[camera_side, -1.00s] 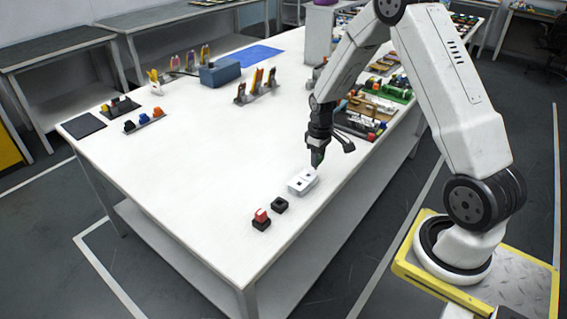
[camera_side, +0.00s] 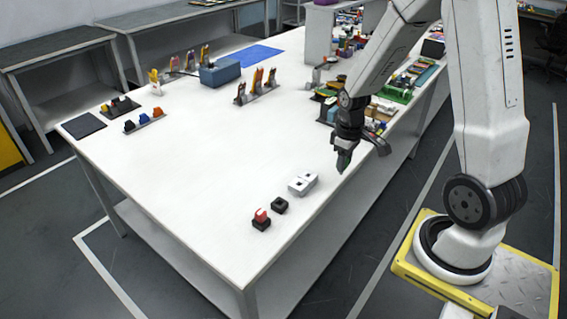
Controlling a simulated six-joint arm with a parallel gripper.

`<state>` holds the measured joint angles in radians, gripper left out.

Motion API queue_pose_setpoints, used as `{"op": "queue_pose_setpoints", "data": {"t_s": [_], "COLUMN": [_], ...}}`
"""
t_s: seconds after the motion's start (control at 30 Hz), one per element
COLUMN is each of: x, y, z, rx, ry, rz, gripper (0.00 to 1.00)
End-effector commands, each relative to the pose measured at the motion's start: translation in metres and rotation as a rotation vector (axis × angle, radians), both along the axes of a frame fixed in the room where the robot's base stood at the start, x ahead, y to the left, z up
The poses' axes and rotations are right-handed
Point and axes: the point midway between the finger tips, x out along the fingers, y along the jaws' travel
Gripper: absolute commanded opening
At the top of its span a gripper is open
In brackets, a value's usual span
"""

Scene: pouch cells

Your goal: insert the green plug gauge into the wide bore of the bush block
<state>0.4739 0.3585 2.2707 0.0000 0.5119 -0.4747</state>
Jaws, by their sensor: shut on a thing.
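The bush block (camera_side: 302,184) is a white block with dark openings in its top, lying near the right long edge of the white table. Which opening is the wide bore is too small to tell. My gripper (camera_side: 344,157) points down to the right of the block and a little beyond it in the picture, apart from it. It is shut on the green plug gauge (camera_side: 343,162), which shows as a small dark green piece at the fingertips. The gauge's lower end is hard to make out.
A black block (camera_side: 279,205) and another black block with a red piece (camera_side: 261,218) stand left of the bush block. Crowded coloured parts (camera_side: 385,110) line the right edge behind my gripper. A blue box (camera_side: 220,72) stands farther back. The table's middle is clear.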

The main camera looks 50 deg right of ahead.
Motion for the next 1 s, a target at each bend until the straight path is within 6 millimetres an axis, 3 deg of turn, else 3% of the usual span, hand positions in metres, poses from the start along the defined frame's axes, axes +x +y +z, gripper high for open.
{"op": "queue_pose_setpoints", "data": {"t_s": [0.67, 0.83, 1.0], "x": [0.0, 0.01, 0.032], "y": [0.0, -0.001, -0.003], "z": [0.0, -0.002, -0.007], "rx": [0.0, 0.0, 0.0], "ry": [0.0, 0.001, 0.0], "rz": [0.0, 0.001, 0.002], "gripper": [0.0, 0.0, 0.0]}}
